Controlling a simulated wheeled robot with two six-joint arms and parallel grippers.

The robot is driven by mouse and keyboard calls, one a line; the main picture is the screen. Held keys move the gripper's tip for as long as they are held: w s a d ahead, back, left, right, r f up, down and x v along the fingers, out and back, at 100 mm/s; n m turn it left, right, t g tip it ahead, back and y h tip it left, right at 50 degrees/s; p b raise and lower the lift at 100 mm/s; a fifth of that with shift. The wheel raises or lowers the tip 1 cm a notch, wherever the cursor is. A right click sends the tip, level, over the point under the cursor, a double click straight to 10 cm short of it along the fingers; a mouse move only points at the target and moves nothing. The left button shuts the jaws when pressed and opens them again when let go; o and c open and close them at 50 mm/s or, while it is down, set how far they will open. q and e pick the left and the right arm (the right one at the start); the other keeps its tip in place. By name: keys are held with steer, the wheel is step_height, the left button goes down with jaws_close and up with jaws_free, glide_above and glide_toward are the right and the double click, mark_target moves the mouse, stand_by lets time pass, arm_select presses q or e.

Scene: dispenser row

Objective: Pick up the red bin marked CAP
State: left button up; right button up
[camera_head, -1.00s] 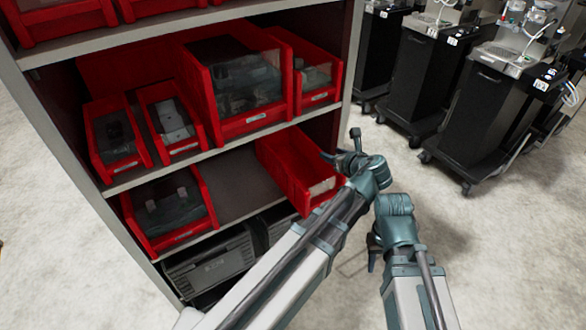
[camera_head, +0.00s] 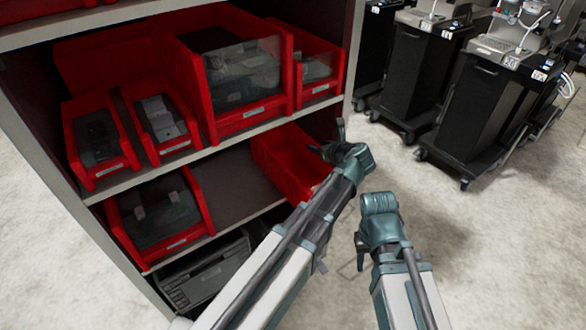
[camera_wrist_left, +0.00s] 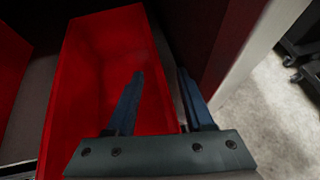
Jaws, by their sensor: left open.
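A red open-topped bin (camera_head: 285,160) stands at the right end of the lower shelf, partly hidden by my left arm. No CAP marking can be read on it. It fills much of the left wrist view (camera_wrist_left: 105,60) and looks empty where visible. My left gripper (camera_head: 329,140) is open at the bin's right side wall. In the left wrist view (camera_wrist_left: 160,76) one finger is over the bin's inside and the other is beyond its right wall, with the wall between them. My right gripper (camera_head: 361,257) hangs low in front of the shelf, away from the bins; its jaws are unclear.
Another red bin (camera_head: 160,215) sits left on the lower shelf, with bare shelf between. Several red bins with contents stand on the shelf above (camera_head: 195,155). The shelf unit's right side panel (camera_head: 350,60) is close to my left gripper. Black carts (camera_head: 480,100) stand at right; floor between is clear.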

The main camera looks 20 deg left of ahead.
arm_select(q)
steer(key=shift+s+d+r, duration=0.1)
steer(key=shift+d, duration=0.05)
steer(key=shift+c, duration=0.7)
jaws_close()
stand_by(0.5)
